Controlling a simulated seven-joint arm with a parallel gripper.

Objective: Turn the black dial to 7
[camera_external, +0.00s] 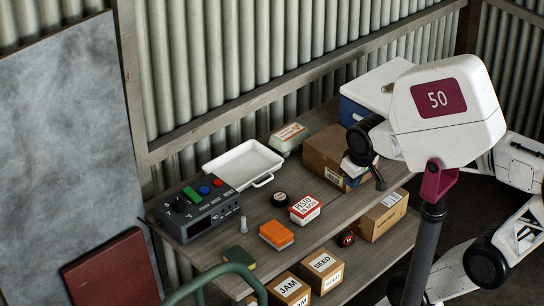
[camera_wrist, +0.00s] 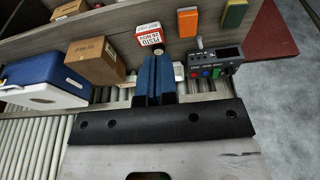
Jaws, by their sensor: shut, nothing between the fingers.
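A dark grey control box (camera_external: 212,219) stands at the left end of the wooden shelf. The black dial (camera_external: 180,204) is on its top, near the left edge, beside green, blue and red parts. Its markings and setting are too small to read. My gripper (camera_external: 379,183) is high over the right part of the shelf, well apart from the box. In the wrist view its blue fingers (camera_wrist: 156,80) are together and empty. The control box (camera_wrist: 228,54) shows there to the right of the fingers; the dial is hard to make out in that view.
A white tray (camera_external: 243,164) lies behind the box. Cardboard boxes (camera_external: 382,214) and a blue cooler (camera_external: 352,113) are at right.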

